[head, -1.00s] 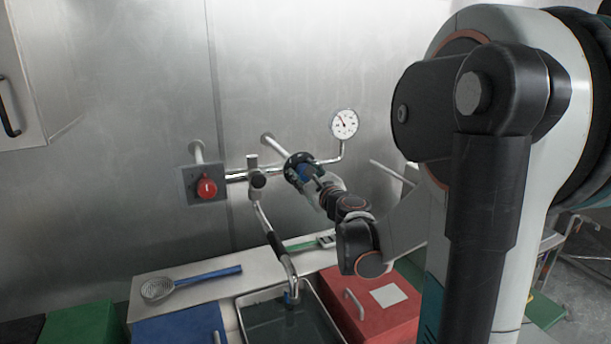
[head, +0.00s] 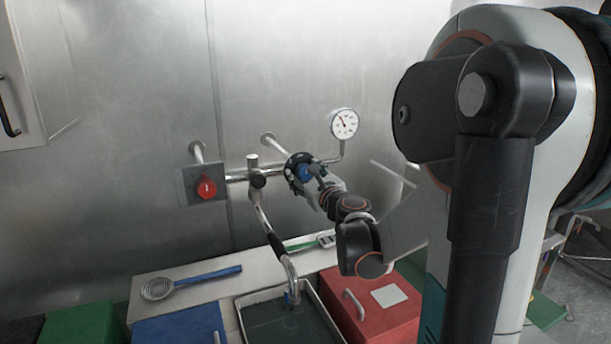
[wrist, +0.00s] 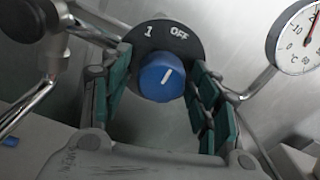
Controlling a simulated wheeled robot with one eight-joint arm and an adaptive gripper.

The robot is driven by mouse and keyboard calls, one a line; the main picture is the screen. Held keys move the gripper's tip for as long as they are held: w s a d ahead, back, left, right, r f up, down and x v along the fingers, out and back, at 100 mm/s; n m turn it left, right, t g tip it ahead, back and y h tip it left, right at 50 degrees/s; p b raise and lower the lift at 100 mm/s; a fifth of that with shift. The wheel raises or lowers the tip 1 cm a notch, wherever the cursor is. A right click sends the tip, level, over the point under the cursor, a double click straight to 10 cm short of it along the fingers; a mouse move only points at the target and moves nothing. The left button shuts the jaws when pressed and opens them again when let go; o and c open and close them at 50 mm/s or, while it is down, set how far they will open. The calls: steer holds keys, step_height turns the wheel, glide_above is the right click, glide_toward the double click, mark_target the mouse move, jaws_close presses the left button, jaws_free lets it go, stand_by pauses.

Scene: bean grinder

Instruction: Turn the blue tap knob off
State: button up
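The blue tap knob (wrist: 162,78) sits on a dark round dial plate (wrist: 160,38) marked "1" and "OFF". The white line on the knob tilts up and right, toward the OFF side. In the head view the knob (head: 305,173) is on the wall pipe. My gripper (wrist: 162,95) faces the knob with its green-padded fingers apart, one on each side. A gap shows between the left pads and the knob. The right pads look very close to it; contact cannot be told. In the head view my gripper (head: 313,180) is at the dial, partly covering it.
A pressure gauge (head: 344,124) is right of the dial. A red knob (head: 207,188) on a grey box is to the left. The faucet (head: 263,218) hangs over a sink (head: 248,326). A red box (head: 375,315) and a blue-handled strainer (head: 190,283) are below.

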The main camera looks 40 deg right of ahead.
steer(key=v, duration=0.7)
steer(key=shift+s, duration=0.3)
steer(key=shift+a, duration=0.1)
stand_by(0.3)
